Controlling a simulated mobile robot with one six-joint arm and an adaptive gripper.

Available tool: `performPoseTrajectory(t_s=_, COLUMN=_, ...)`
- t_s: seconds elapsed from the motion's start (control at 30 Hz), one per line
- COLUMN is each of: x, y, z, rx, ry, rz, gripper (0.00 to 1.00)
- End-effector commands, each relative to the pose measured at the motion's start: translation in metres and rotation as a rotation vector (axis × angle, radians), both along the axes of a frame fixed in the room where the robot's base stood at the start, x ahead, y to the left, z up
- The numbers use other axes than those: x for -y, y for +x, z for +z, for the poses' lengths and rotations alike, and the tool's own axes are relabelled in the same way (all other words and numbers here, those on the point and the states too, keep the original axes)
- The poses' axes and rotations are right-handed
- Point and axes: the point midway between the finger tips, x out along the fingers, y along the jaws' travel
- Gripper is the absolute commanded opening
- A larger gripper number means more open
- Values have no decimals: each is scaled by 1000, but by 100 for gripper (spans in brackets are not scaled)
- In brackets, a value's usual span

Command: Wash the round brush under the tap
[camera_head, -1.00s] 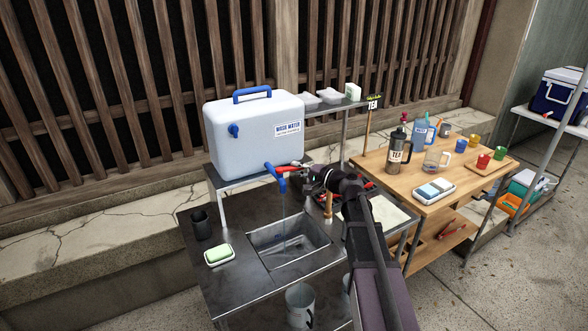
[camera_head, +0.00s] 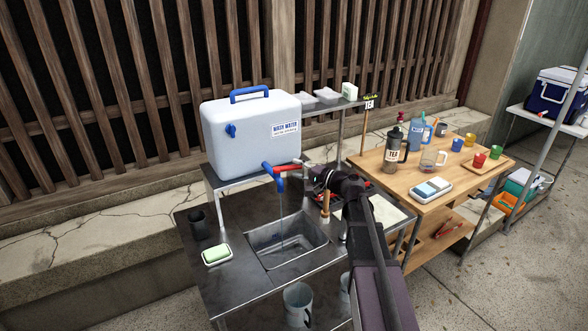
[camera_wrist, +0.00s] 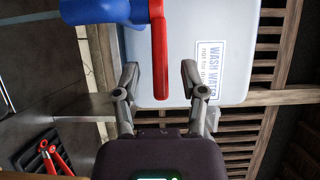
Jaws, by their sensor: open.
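The blue tap (camera_head: 279,181) on the white wash-water tank (camera_head: 245,135) has a red lever (camera_head: 289,168). A thin stream of water (camera_head: 282,225) falls from it into the sink (camera_head: 270,245). My gripper (camera_head: 304,165) is open just right of the tap. In the wrist view the fingers of my gripper (camera_wrist: 159,75) stand apart, with the end of the red lever (camera_wrist: 160,60) between them and no clear grip on it. A wooden-handled upright thing (camera_head: 326,203) right of the sink may be the round brush; its lower part is unclear.
A green sponge in a dish (camera_head: 216,254) and a dark cup (camera_head: 197,223) stand left of the sink. Red-handled tools (camera_wrist: 53,158) lie in a dark tray. The wooden table (camera_head: 430,185) at right holds a tea flask (camera_head: 393,150), jugs and cups.

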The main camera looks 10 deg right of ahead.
Motion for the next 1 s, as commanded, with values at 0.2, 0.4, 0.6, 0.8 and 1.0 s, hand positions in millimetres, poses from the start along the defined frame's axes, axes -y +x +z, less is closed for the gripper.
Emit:
performPoseTrajectory(t_s=0.2, x=23, y=-22, z=0, rx=0, ry=0, rz=-3, gripper=54)
performPoseTrajectory(t_s=0.4, x=46, y=-43, z=0, rx=-1, ry=-1, rz=-3, gripper=54)
performPoseTrajectory(t_s=0.6, x=66, y=-60, z=0, rx=-1, ry=-1, rz=-2, gripper=54)
performPoseTrajectory(t_s=0.8, x=77, y=-70, z=0, rx=-1, ry=-1, rz=-1, gripper=54)
performPoseTrajectory(t_s=1.0, x=80, y=-72, z=0, rx=-1, ry=-1, rz=1, gripper=54)
